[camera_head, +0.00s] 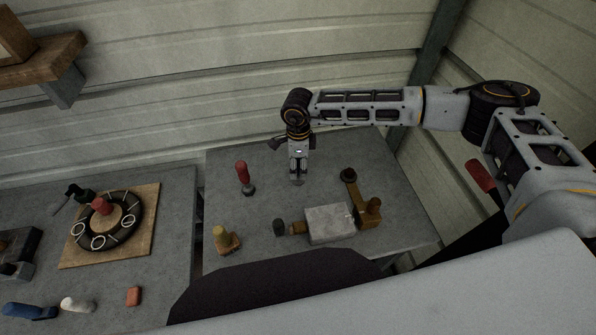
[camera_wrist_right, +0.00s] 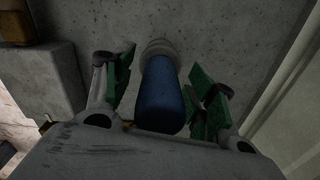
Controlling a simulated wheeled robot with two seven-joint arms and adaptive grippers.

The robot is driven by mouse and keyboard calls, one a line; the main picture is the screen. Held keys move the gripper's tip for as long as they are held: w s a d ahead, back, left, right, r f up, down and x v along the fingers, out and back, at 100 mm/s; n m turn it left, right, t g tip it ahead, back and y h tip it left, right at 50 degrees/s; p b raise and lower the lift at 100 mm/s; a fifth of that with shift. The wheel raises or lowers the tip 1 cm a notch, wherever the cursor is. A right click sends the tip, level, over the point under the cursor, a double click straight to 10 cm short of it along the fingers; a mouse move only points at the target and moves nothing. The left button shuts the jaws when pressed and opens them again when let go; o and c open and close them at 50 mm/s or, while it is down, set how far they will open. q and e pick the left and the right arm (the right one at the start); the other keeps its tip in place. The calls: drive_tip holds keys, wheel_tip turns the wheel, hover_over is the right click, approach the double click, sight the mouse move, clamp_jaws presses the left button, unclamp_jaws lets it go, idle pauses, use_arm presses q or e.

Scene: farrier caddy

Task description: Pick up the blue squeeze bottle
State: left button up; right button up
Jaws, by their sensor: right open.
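The blue squeeze bottle (camera_wrist_right: 160,98) shows in the right wrist view as a blue cylinder with a grey far end. It lies between the two green-padded fingers of my right gripper (camera_wrist_right: 163,90), with a visible gap on each side. The gripper is open. In the head view my right gripper (camera_head: 298,170) points down over the grey table (camera_head: 265,205). There the bottle is mostly hidden by the gripper, and only a small grey part shows below the fingertips. My left gripper is not in view.
A red-handled tool (camera_head: 243,175) stands left of the gripper. A grey block (camera_head: 330,223) and a brown fixture (camera_head: 363,205) are to the front right. A second table (camera_head: 165,265) holds a ring on a board (camera_head: 150,200).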

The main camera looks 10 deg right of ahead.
drive_tip(key=shift+c, duration=0.5)
clamp_jaws()
drive_tip(key=shift+r, duration=0.2)
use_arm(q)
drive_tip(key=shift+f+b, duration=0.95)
use_arm(e)
drive_tip(key=shift+r, duration=4.85)
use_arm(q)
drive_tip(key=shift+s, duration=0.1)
